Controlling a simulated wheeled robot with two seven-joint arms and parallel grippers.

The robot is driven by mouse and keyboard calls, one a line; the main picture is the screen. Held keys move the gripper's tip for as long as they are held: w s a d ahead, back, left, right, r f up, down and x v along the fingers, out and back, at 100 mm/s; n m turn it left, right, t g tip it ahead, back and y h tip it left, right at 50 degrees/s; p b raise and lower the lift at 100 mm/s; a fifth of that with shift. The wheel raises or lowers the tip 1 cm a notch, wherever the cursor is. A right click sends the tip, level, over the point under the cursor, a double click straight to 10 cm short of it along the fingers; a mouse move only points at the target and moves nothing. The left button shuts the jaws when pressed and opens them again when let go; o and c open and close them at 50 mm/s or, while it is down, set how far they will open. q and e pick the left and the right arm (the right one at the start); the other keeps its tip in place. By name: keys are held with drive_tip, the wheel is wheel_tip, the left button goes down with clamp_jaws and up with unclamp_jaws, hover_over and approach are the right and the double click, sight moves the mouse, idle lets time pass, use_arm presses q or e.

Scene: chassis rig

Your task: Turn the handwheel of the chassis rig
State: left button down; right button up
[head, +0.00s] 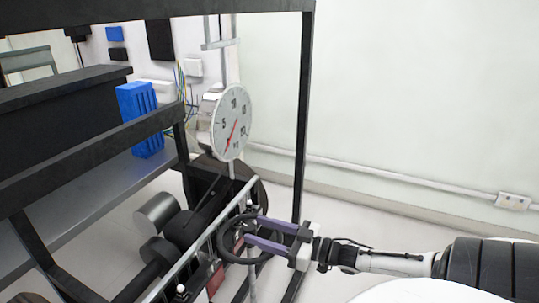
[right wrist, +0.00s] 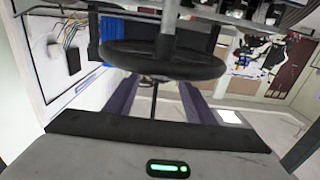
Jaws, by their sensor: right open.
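The handwheel (head: 224,249) is a dark ring mounted low on the chassis rig, beside its rail. In the right wrist view the handwheel (right wrist: 150,60) lies across the top middle, with a grey post in front of its centre. My right gripper (head: 246,230) comes in from the right with two purple fingers spread apart. The fingers overlap the wheel in the head view; I cannot tell whether they touch it. In the right wrist view the open right gripper (right wrist: 158,88) shows a finger on each side, below the wheel. My left gripper is not in view.
A round gauge (head: 231,123) with a red needle stands above the wheel. Dark frame posts (head: 304,110) and beams surround the rig. A blue block (head: 137,118) sits on the grey shelf (head: 90,195) at left.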

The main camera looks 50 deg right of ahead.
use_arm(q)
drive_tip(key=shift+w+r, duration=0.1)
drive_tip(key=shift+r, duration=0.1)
use_arm(e)
drive_tip(key=shift+v, duration=1.35)
